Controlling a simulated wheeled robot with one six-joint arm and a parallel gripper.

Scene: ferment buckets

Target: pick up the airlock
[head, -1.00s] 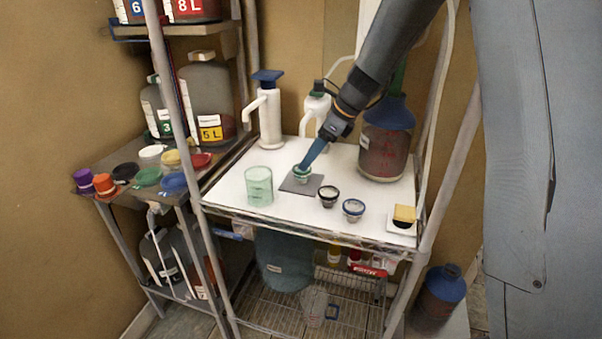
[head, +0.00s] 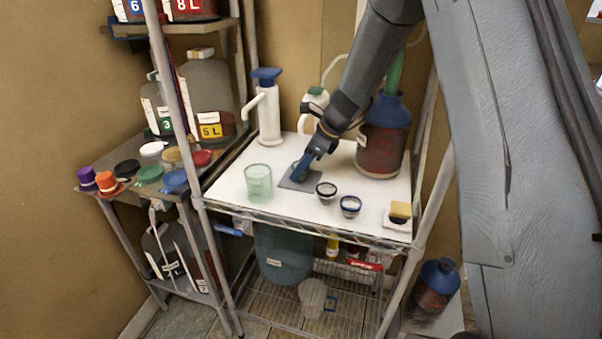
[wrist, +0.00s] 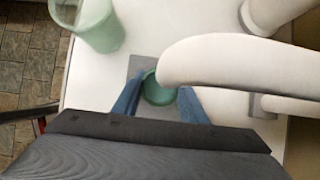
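A small round green-rimmed piece (head: 295,166), which looks like the airlock, is on a dark grey square mat (head: 298,184) on the white shelf top. In the head view my gripper (head: 302,170) is down at it and hides most of it. In the wrist view the green piece (wrist: 158,92) sits between my two blue fingers (wrist: 160,97), one on each side. I cannot tell whether the fingers touch it or whether it is lifted.
A clear greenish beaker (head: 258,182) stands left of the mat. A black-rimmed piece (head: 326,191) and a blue-rimmed piece (head: 350,206) are to its right. A white pump bottle (head: 268,115) and a dark red jug (head: 382,140) stand behind. A yellow sponge (head: 400,210) lies front right.

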